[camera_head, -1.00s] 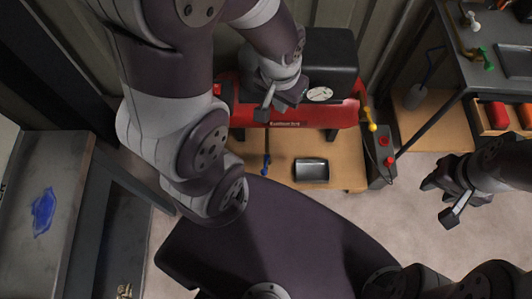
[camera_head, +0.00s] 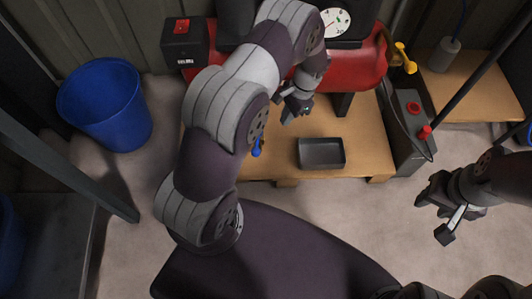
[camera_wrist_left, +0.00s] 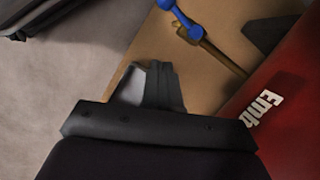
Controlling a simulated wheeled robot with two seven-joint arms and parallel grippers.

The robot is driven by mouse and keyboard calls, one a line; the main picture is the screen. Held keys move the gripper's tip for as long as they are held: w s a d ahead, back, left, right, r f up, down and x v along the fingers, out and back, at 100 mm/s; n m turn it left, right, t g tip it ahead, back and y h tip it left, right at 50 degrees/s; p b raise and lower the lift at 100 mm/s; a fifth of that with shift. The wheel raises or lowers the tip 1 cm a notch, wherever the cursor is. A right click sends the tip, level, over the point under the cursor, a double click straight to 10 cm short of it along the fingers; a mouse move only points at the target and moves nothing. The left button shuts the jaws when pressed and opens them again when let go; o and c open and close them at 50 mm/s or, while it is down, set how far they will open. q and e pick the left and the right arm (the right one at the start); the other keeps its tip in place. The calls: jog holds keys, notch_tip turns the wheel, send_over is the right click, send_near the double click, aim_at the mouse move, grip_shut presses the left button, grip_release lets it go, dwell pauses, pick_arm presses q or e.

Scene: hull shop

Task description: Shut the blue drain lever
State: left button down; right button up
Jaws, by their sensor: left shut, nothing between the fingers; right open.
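The blue drain lever (camera_head: 257,148) shows low by the wooden base, left of the dark tray and partly behind my left arm. In the left wrist view the blue lever (camera_wrist_left: 190,22) sits at the top, on the end of a brass pipe (camera_wrist_left: 225,58). The red tank (camera_head: 352,72) stands above the base. My left gripper (camera_head: 289,112) is shut and empty, in front of the tank, right of the lever and apart from it. Its closed fingers (camera_wrist_left: 150,85) point towards the board in the wrist view. My right gripper (camera_head: 442,215) is open and empty at the right.
A dark tray (camera_head: 320,153) lies on the wooden base (camera_head: 362,135). A blue bucket (camera_head: 106,103) stands at the left. The floor in front is clear.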

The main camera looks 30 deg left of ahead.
pick_arm(q)
jog(key=s+a+f+b, duration=0.4)
jog(key=f+b, duration=0.3)
jog(key=f, duration=0.3)
jog(key=shift+s, duration=0.8)
